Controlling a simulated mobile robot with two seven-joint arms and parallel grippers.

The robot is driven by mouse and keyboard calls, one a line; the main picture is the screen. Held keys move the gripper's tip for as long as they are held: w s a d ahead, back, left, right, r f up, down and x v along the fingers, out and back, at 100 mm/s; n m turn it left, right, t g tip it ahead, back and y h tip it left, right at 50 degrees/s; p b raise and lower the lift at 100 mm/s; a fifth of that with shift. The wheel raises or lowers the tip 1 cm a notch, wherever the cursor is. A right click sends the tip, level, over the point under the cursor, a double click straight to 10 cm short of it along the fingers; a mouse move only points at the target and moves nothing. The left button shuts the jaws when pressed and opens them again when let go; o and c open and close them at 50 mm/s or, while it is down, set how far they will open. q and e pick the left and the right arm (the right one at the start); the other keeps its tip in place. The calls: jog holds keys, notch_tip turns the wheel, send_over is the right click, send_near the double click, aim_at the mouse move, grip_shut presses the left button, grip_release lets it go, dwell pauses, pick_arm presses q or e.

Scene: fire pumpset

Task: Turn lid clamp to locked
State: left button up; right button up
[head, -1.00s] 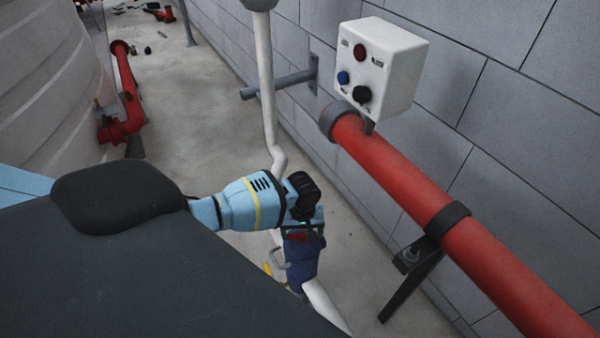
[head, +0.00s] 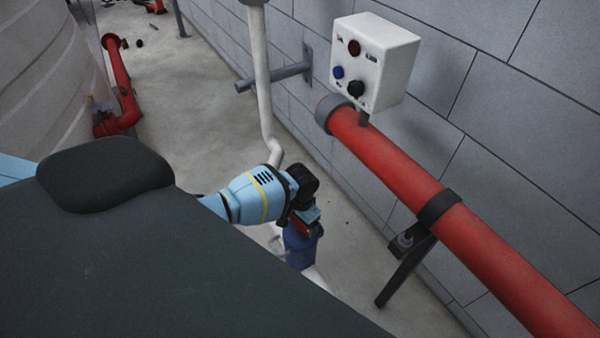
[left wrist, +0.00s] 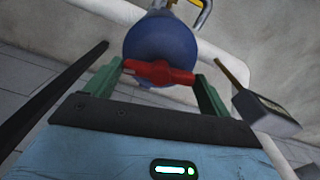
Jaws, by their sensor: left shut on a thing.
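The lid clamp (left wrist: 158,72) shows in the left wrist view as a red two-winged handle across the near end of a round blue body (left wrist: 160,45). My left gripper (left wrist: 156,78) has its green fingers at the two ends of the red clamp and is shut on it. In the head view the left gripper (head: 304,222) reaches down onto the blue body (head: 301,250), and only a little red shows there. The clamp's markings do not show. My right gripper is not in view.
A thick red pipe (head: 470,240) on a dark bracket (head: 405,265) runs along the block wall to the right. A white control box (head: 390,50) sits above it. A white pipe (head: 262,80) stands behind the gripper. Open concrete floor (head: 190,100) lies beyond.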

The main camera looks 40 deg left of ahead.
aim_at(300, 223)
pick_arm(q)
jog(key=shift+f+m, duration=0.1)
jog(key=shift+m, duration=0.9)
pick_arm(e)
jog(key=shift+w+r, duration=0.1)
pick_arm(q)
jog(key=o, duration=0.9)
notch_tip(300, 223, up, 7)
jog(key=shift+p, duration=0.9)
jog(key=shift+r, duration=0.45)
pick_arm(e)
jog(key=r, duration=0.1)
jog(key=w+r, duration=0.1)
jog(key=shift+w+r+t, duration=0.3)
